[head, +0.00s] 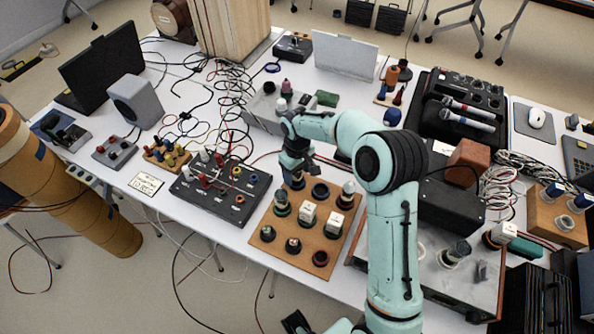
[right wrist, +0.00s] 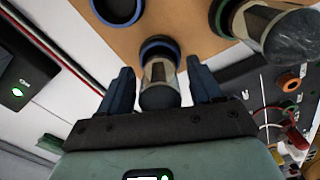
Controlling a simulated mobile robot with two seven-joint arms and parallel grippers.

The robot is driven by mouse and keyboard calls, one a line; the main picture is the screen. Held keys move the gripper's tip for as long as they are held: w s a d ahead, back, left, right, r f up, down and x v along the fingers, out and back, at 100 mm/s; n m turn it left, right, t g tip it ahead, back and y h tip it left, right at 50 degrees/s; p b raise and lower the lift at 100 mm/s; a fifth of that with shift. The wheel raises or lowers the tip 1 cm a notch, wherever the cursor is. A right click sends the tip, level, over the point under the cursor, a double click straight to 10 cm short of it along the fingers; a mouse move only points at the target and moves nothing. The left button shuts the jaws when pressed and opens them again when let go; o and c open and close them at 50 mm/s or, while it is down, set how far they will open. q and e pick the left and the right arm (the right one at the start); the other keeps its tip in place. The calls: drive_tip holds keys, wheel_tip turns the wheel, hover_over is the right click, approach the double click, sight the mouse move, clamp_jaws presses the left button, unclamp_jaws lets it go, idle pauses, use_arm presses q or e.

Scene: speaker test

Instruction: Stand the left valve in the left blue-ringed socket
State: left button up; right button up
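The left valve (right wrist: 160,82), a clear glass tube with a dark rounded top, stands in a blue-ringed socket (right wrist: 158,46) in the right wrist view. My right gripper (right wrist: 161,82) is open, one finger on each side of the valve, with small gaps visible. In the head view my right gripper (head: 293,164) is low over the back of the brown socket board (head: 258,241) and mostly hides this valve. An empty blue-ringed socket (head: 320,190) is just to the right; it also shows in the wrist view (right wrist: 118,8).
Other valves stand close by on the board, one at its left (head: 281,205) and one at its right (head: 348,192). White block parts (head: 307,213) stand mid-board. A black panel with red posts (head: 220,188) lies to the left. Cables cross the table behind.

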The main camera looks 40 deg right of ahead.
drive_tip(key=shift+r, duration=0.1)
drive_tip(key=shift+r, duration=0.3)
wheel_tip(320, 180, up, 12)
drive_tip(key=shift+p, duration=0.8)
drive_tip(key=shift+f, duration=0.1)
